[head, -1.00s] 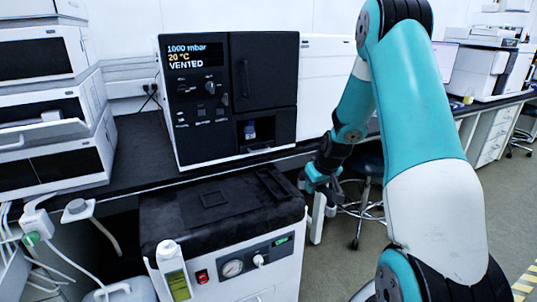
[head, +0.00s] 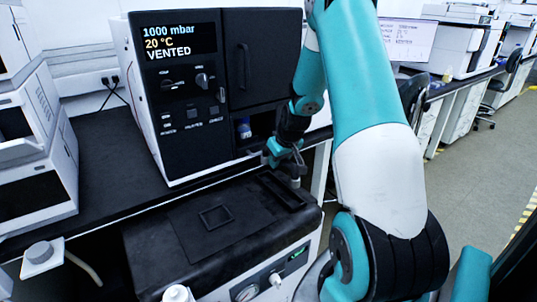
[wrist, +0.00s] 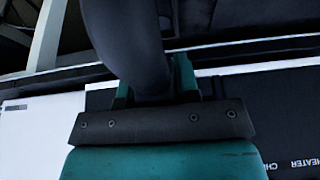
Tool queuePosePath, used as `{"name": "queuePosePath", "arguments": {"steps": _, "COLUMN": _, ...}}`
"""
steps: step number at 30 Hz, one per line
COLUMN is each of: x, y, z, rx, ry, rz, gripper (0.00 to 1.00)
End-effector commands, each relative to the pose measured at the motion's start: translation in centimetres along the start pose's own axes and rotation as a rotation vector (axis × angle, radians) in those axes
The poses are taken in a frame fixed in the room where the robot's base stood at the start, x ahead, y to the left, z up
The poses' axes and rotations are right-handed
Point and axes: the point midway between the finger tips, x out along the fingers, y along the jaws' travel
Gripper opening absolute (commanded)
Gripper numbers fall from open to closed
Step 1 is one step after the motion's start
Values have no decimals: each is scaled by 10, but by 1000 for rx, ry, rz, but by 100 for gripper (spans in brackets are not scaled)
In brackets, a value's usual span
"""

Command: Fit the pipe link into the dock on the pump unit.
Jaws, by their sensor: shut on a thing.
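The pump unit (head: 150,255) is a white box with a worn black top, in front of the bench. Its top carries a raised square frame (head: 215,216) and a dark rectangular recess (head: 282,192) near the right edge; I cannot tell which is the dock. My gripper (head: 285,157) is over the back right of the pump top, close to the recess. It is shut on the pipe link (wrist: 128,45), a thick dark grey curved tube that rises between the teal fingers in the wrist view. In the head view the link is small and mostly hidden by the gripper.
A black instrument (head: 188,110) with a lit display stands on the dark bench (head: 100,155), just behind the gripper. White stacked modules (head: 40,150) stand at left. Floor (head: 445,180) is open at right.

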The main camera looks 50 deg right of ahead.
Motion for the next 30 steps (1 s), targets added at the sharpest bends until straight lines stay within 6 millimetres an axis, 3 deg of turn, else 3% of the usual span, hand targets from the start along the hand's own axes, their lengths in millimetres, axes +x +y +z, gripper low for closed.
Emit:
{"name": "queuePosePath", "arguments": {"steps": 10, "x": 8, "y": 5, "z": 4, "rx": 6, "ry": 5, "rz": 4, "gripper": 0}}
{"name": "queuePosePath", "arguments": {"steps": 30, "x": 60, "y": 1, "z": 25, "rx": 2, "ry": 1, "rz": 1, "gripper": 0}}
